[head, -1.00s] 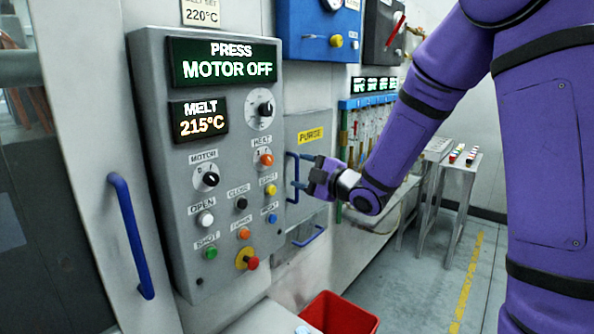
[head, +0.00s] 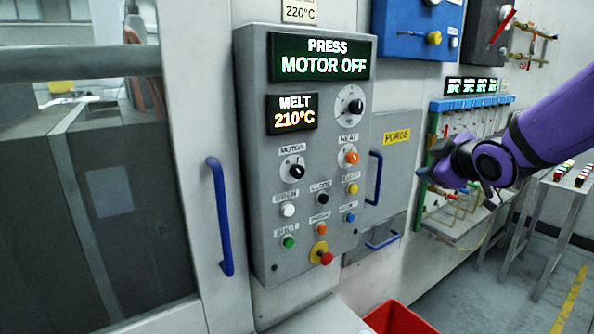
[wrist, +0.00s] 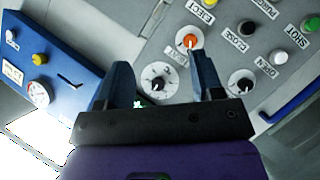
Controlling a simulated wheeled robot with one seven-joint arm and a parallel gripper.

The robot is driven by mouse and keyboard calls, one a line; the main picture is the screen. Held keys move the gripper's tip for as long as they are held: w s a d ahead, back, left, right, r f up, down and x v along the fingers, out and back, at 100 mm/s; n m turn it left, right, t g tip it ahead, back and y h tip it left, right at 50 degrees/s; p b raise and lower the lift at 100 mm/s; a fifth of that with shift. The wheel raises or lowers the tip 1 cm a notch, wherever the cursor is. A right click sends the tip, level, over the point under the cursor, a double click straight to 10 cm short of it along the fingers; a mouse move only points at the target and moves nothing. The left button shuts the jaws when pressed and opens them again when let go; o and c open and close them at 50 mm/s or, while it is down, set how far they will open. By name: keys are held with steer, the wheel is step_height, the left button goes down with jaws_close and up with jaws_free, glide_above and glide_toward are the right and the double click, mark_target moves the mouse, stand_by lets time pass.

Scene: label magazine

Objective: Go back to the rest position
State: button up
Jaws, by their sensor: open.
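My gripper (head: 428,174) is open and empty, in the air to the right of the grey control panel (head: 252,160) and the purge cover (head: 397,158). My purple arm reaches in from the right edge in the head view. In the wrist view the open fingers of my gripper (wrist: 165,85) point toward the panel, with the knobs seen beyond them and nothing between the fingers. The panel's display (head: 322,57) reads "PRESS MOTOR OFF" and the melt display (head: 293,114) reads 210°C.
A blue door handle (head: 219,216) and a blue purge handle (head: 374,178) stick out from the machine. A red bin (head: 398,320) stands on the floor below. A small metal table (head: 560,205) with coloured buttons is at the right. The floor at lower right is clear.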

steer(key=s+d+m+g+h, duration=0.1)
steer(key=s+m+g, duration=0.7)
steer(key=s, duration=1.9)
steer(key=m, duration=0.3)
steer(key=shift+s+d+r+h, duration=0.15)
steer(key=shift+s+d+h, duration=0.2)
steer(key=shift+h, duration=0.05)
